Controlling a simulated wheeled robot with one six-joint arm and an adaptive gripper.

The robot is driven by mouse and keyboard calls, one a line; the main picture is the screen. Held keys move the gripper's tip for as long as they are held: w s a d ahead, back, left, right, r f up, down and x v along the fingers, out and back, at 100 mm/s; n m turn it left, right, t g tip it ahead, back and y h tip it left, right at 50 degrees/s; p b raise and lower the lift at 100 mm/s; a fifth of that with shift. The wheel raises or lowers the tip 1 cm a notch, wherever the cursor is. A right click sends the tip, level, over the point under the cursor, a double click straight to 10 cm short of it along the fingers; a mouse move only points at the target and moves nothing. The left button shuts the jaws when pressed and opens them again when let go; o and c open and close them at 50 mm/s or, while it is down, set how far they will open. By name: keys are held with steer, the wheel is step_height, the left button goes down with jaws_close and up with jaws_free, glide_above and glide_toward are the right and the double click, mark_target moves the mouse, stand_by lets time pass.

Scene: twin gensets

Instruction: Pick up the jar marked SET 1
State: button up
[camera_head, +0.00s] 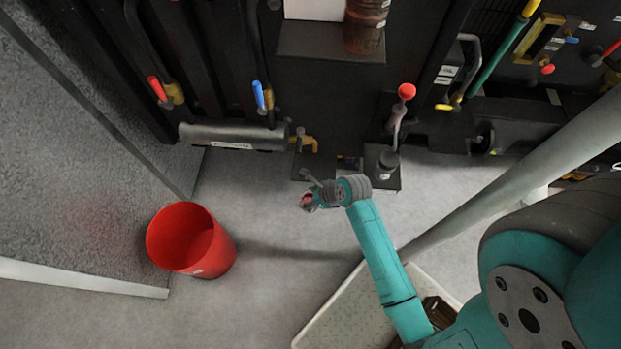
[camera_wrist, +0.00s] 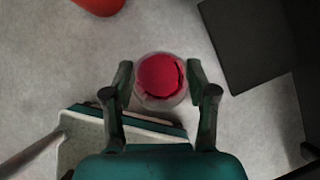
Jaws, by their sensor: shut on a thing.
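My gripper (camera_wrist: 159,74) is shut on a round jar (camera_wrist: 160,82) in the wrist view, with a finger on each side of it. The jar is seen end-on, clear at the rim and red inside. In the head view my gripper (camera_head: 318,196) is small, held out over the grey floor, with a bit of the red jar (camera_head: 307,200) at its tip. No marking can be read on the held jar, so I cannot tell whether it is SET 1. Another jar (camera_head: 366,22), dark reddish-brown, stands on a dark shelf (camera_head: 325,42) at the top.
A red bucket (camera_head: 222,252) stands on the floor at left; its edge also shows in the wrist view (camera_wrist: 100,4). Dark machinery with a grey cylinder (camera_head: 235,135) and a red-knobbed lever (camera_head: 406,92) lies beyond. A pale tray (camera_head: 345,315) is below my arm. Floor between is clear.

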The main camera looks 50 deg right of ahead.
steer(key=shift+s+a, duration=0.75)
steer(key=shift+a, duration=0.25)
steer(key=shift+a, duration=0.1)
stand_by(0.5)
